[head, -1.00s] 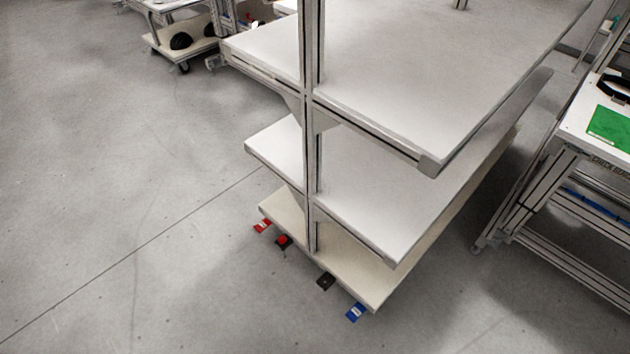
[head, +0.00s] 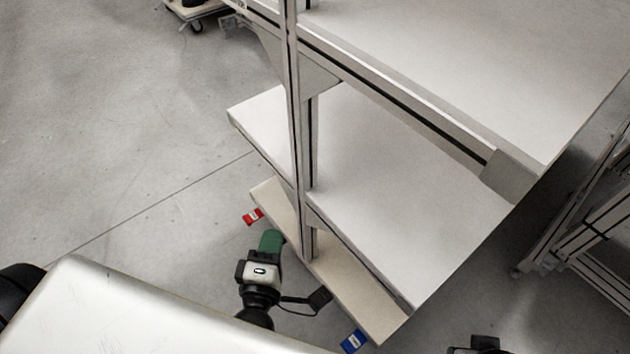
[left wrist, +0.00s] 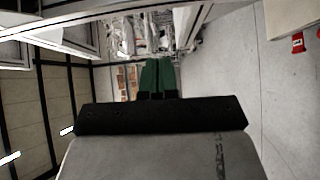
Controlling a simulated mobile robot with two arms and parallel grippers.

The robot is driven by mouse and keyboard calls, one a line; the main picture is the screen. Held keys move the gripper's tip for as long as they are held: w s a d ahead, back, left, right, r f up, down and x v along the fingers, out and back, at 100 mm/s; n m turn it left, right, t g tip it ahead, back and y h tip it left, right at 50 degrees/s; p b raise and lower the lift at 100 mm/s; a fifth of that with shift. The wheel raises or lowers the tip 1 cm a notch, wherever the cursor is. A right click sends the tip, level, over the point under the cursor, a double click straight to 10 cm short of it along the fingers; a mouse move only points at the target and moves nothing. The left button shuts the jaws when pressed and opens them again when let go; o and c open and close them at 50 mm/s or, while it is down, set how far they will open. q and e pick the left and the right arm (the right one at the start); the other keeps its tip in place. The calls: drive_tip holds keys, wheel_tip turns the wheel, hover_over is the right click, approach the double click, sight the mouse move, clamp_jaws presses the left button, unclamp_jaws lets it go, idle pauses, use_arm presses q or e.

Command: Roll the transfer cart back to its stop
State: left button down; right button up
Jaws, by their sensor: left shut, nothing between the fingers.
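A low wheeled cart (head: 197,12) shows only in part at the top left of the head view, its pale deck cut off by the edge. I cannot tell whether it is the transfer cart. A tall white-shelved unit (head: 400,215) fills the middle; its feet or wheels are hidden. My left gripper (head: 272,240), with green fingers, is beside the unit's lower front edge, near a red tag (head: 253,216). Its fingers are shut and empty; they also show together in the left wrist view (left wrist: 157,76). I cannot tell whether they touch the unit.
A metal-framed bench (head: 590,240) stands at the right, across a narrow gap. The floor (head: 110,130) at the left is clear.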

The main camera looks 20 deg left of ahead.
use_arm(q)
drive_tip(key=p, duration=0.2)
approach(299, 173)
drive_tip(key=w+a, duration=0.4)
drive_tip(key=shift+w+d+f+b, duration=0.15)
drive_tip(key=shift+w+d, duration=0.25)
drive_tip(key=shift+d, duration=0.1)
drive_tip(key=shift+w+d+f+b, duration=0.1)
drive_tip(key=shift+w+d+b, duration=0.05)
drive_tip(key=shift+w+d, duration=0.65)
drive_tip(key=shift+d, duration=0.05)
use_arm(e)
drive_tip(key=shift+x, duration=1.75)
use_arm(q)
drive_tip(key=shift+w, duration=0.1)
